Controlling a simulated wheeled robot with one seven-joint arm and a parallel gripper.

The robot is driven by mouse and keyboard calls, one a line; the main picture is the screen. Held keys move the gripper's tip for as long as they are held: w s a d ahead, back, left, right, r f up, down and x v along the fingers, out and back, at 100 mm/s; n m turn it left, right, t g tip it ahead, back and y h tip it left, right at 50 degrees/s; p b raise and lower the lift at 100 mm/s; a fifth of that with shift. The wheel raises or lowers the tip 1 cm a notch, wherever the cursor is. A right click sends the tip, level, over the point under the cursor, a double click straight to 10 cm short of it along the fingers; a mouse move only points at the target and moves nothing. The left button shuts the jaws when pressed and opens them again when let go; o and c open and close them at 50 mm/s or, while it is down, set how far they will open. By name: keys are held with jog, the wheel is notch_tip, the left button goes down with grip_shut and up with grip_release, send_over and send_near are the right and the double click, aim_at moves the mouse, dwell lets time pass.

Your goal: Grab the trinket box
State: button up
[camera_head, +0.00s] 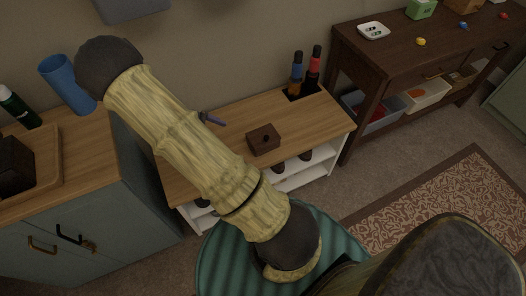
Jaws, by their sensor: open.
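The trinket box is most likely the small dark brown box (264,139) with a dark round spot on its face. It sits on the wooden top of a low white shelf unit (310,124), right of my arm. My arm crosses the picture from lower right to upper left and passes left of the box, hiding part of the shelf top. My gripper is not in view, and nothing is seen touching the box.
Two dark bottles (312,72) stand at the shelf unit's back right. A thin dark object (211,119) lies partly behind my arm. A blue cup (67,84), a green bottle (18,108) and a wooden tray (46,160) are on the left cabinet. A dark console table (385,62) stands right.

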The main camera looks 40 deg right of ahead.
jog(key=w+d+f+n+h+b, duration=0.1)
jog(key=w+f+n+h+b, duration=0.2)
jog(key=f, duration=0.4)
jog(key=w+d+f+n+h+b, duration=0.1)
jog(key=f+h+b, duration=0.1)
jog(key=f+b, duration=0.4)
jog(key=n+t+h+b, duration=0.1)
jog(key=n+h+b, duration=0.1)
jog(key=h+b, duration=0.25)
send_near(250, 143)
jog(key=a, duration=0.3)
jog(key=shift+a+r+y, duration=0.25)
jog(key=shift+a+r, duration=0.1)
jog(key=shift+w+f+n+t, duration=0.1)
jog(key=shift+w+n+t, duration=0.1)
jog(key=shift+n+t, duration=0.15)
jog(key=d, duration=0.3)
jog(key=s+d+b, duration=0.1)
jog(key=d, duration=0.3)
jog(key=s+d+b, duration=0.1)
jog(key=d, duration=0.3)
jog(key=shift+s, duration=0.15)
jog(key=shift+s+d, duration=0.1)
jog(key=shift+d, duration=0.35)
